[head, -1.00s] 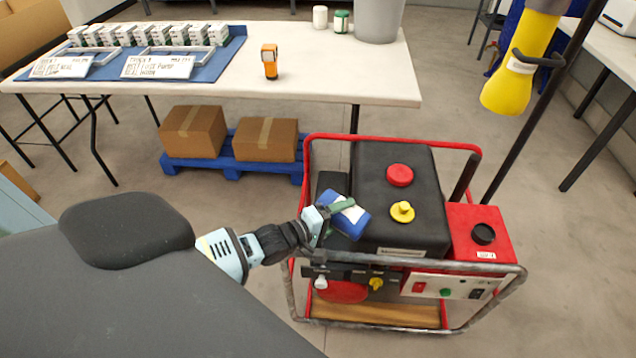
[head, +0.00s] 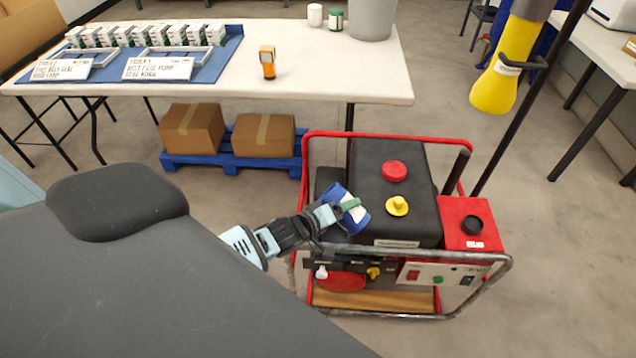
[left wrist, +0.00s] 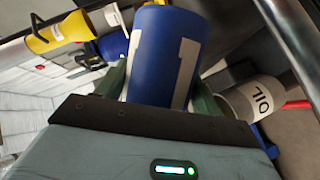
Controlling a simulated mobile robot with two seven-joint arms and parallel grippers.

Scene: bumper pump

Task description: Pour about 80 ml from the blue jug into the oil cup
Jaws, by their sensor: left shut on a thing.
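The blue jug (head: 356,222) has a white label and is in my left gripper (head: 347,205), beside the black machine's left side. The gripper is shut on the jug, with green fingers around it. The jug is tilted in the head view. In the left wrist view the blue jug (left wrist: 166,50) fills the middle between the fingers. The white oil cup (left wrist: 255,98), marked OIL, shows right of the jug in that view, partly hidden by the gripper. I cannot make out the oil cup in the head view. No liquid stream is visible. My right gripper is out of view.
A black machine (head: 397,165) with a red cap (head: 394,171), a yellow cap (head: 397,206) and a red tubular frame (head: 390,136) stands close by the jug. A white table (head: 330,75) is behind. A yellow lamp-like thing (head: 492,92) hangs at the upper right.

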